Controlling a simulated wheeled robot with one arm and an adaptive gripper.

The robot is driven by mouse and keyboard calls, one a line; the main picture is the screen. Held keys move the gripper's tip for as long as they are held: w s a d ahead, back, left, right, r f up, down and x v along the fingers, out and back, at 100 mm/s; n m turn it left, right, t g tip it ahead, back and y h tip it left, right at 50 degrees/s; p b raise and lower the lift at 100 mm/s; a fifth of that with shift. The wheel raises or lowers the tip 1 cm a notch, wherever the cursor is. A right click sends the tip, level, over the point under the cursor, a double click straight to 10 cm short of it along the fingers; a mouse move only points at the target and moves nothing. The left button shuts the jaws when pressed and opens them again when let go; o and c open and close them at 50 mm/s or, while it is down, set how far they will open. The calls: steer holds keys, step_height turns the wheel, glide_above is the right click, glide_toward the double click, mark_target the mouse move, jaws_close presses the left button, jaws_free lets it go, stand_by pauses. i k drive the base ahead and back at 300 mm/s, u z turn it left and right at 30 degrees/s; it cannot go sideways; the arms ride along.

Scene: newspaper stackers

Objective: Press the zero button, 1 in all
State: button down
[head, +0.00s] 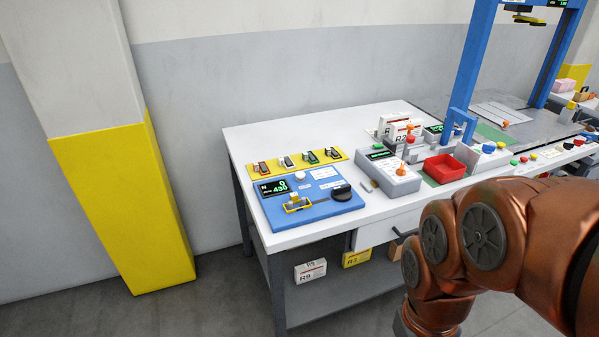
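A blue panel (318,209) lies on the near left of the white table. It has a dark display (273,187) with green digits, which seem to read 0 above 430. A white round button (299,175) sits at its top, beside small white labels too small to read. A black part (341,192) is at its right and a yellow fixture (297,204) at its front. I cannot tell from the labels which button is the zero button. My copper-coloured arm reaches in from the lower right, apart from the panel; my gripper is out of view.
A yellow strip (334,155) with several small coloured parts lies behind the panel. A blue frame rises at the back right. The table's back left is clear.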

mark_target(300, 175)
steer(key=k, duration=0.65)
steer(key=u, duration=0.35)
steer(key=i, duration=0.5)
steer(key=u, duration=0.7)
steer(key=i, duration=0.6)
steer(key=u, duration=0.2)
